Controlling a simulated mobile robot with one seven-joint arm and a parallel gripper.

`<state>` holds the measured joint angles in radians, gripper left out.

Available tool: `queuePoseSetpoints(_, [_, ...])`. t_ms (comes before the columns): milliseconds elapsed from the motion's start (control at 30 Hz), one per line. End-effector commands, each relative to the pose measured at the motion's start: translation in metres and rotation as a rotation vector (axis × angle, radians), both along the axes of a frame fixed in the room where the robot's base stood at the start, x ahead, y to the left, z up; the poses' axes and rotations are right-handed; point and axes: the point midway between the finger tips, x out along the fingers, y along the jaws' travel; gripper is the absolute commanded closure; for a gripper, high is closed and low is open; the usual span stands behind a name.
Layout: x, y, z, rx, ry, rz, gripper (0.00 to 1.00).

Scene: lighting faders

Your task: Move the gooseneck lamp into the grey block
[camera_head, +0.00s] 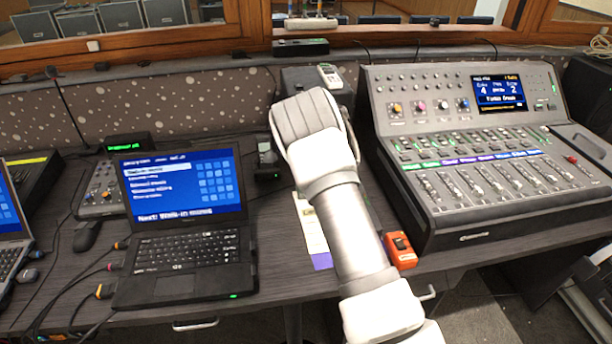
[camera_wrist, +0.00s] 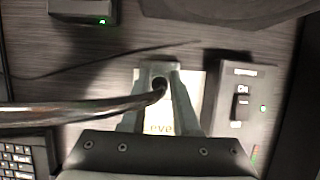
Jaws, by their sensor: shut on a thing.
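My gripper (camera_wrist: 160,82) shows in the wrist view with its two grey fingers shut on the end of the gooseneck lamp (camera_wrist: 80,112). The lamp's dark, shiny neck runs in from the left edge and bends between the fingers. Its base is out of that view. In the head view my white arm hides the fingers and the held end. A dark grey box with a black switch (camera_wrist: 240,102) and a small green light lies right of the fingers, apart from them. I cannot tell whether it is the grey block.
A printed paper (camera_head: 313,232) lies on the desk under my arm. An open laptop (camera_head: 185,245) stands left, a large fader console (camera_head: 485,165) right, and an orange switch box (camera_head: 399,250) near the front edge. Cables cross the desk at left.

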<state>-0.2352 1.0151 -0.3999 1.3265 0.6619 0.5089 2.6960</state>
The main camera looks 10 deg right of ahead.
Motion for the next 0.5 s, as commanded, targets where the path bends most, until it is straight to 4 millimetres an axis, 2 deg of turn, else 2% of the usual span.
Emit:
queuePoseSetpoints(100, [-0.0014,0.0001,-0.0041,0.0,0.005,-0.001,1.0])
queuePoseSetpoints(133, [-0.0015,0.0002,-0.0042,0.0,0.005,-0.001,0.65])
queuePoseSetpoints(300, [-0.0012,0.0001,-0.0032,0.0,0.004,-0.001,0.36])
queuePoseSetpoints(500, [-0.0009,0.0001,-0.0024,0.0,0.003,-0.001,0.36])
